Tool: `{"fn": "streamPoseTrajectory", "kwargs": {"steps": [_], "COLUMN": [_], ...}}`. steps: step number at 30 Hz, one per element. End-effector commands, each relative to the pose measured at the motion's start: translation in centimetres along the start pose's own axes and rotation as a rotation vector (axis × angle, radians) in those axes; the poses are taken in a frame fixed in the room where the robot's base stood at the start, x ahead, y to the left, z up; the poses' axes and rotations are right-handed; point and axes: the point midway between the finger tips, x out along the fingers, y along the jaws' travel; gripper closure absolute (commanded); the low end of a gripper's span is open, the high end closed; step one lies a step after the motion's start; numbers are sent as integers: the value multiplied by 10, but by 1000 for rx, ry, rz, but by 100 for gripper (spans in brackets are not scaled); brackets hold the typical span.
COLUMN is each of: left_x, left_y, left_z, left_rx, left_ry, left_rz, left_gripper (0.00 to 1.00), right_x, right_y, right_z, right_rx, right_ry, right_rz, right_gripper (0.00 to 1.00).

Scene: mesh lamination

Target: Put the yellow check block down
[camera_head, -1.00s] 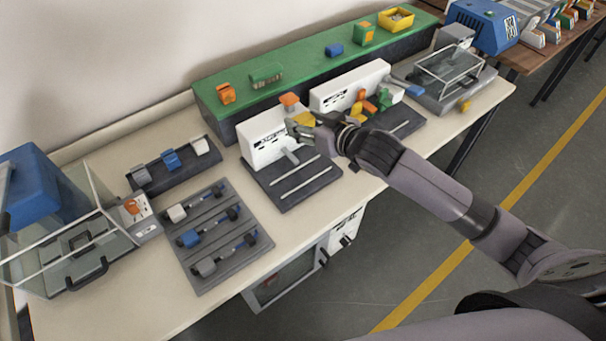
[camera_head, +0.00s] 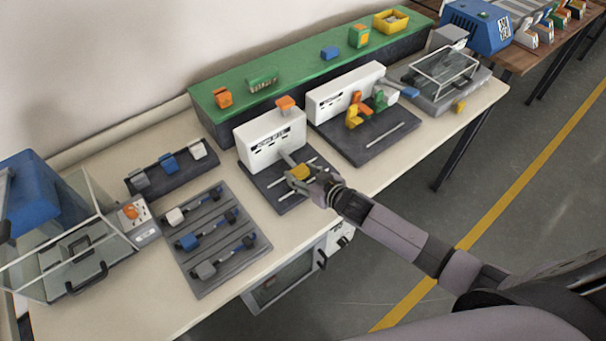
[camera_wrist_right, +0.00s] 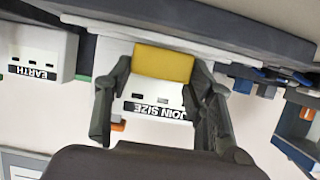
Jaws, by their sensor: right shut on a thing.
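My right gripper (camera_head: 312,183) is shut on the yellow check block (camera_head: 299,172). It holds the block over the dark base plate (camera_head: 289,204) of the white "JOIN SIZE" station (camera_head: 262,143), near the two light rails. In the right wrist view the yellow block (camera_wrist_right: 164,63) sits between the two dark fingers (camera_wrist_right: 160,88), with the white station (camera_wrist_right: 155,97) behind it. I cannot tell whether the block touches the plate. My left gripper is not in view.
To the right stands a second white station (camera_head: 346,88) with yellow, orange and green pieces on its base. A grey rack (camera_head: 216,274) with several blue and grey tools lies to the left. A green shelf (camera_head: 297,76) runs along the back. The front table edge is near my right arm.

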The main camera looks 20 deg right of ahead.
Motion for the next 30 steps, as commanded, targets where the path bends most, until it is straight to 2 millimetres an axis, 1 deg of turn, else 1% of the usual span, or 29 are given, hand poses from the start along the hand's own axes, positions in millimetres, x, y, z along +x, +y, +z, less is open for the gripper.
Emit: {"fn": "streamPoseTrajectory", "kwargs": {"steps": [2,10,15,16,24,30], "left_x": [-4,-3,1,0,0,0], "left_y": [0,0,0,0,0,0], "left_z": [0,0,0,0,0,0], "left_rx": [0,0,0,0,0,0], "left_ry": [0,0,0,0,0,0], "left_rz": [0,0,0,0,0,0], "left_gripper": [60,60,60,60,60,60], "right_x": [1,2,4,4,4,4], "right_y": [0,0,0,0,0,0], "right_z": [2,5,10,9,9,9], "right_rx": [1,0,1,0,0,0], "right_ry": [1,2,2,1,1,1], "right_rz": [0,-1,-1,-1,-1,-1], "right_gripper": [80,80,80,49,31,31]}}
